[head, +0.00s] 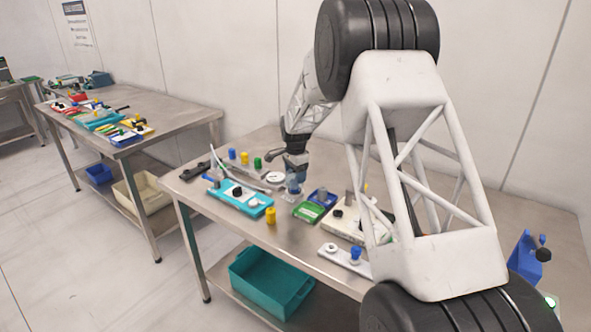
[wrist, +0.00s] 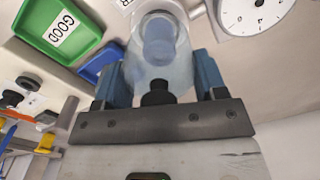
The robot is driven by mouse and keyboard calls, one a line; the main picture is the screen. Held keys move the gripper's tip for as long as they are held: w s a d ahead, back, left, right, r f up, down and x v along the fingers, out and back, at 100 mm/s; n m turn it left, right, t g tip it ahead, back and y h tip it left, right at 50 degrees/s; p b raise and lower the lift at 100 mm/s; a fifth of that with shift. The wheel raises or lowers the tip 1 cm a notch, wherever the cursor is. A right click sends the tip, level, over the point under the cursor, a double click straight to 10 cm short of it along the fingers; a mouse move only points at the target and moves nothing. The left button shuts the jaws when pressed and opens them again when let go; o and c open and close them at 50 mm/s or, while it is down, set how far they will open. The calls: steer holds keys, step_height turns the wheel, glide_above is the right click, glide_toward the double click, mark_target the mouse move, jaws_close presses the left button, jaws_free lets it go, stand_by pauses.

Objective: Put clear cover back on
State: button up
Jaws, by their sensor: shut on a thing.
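The clear cover (wrist: 137,72) is a see-through cylinder with a black knob (wrist: 157,96) facing my wrist. My gripper (wrist: 160,84) has its blue fingers on either side of the cover and is shut on it. A blue cylinder (wrist: 158,42) shows through the clear wall; I cannot tell whether it is inside the cover or beyond it. In the head view, my gripper (head: 295,170) is low over the table, with the cover (head: 293,186) below it. The cover's lower rim and what it touches are hard to make out.
A round white dial (wrist: 256,14) is close to the right of the cover. A green tray labelled GOOD (wrist: 58,30) and a blue tray (wrist: 102,62) lie to its left.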

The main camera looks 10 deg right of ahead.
steer(key=shift+f, duration=1.1)
steer(key=shift+f, duration=0.2)
stand_by(1.5)
steer(key=o, duration=1.1)
steer(key=shift+r, duration=0.1)
steer(key=shift+r, duration=3.4)
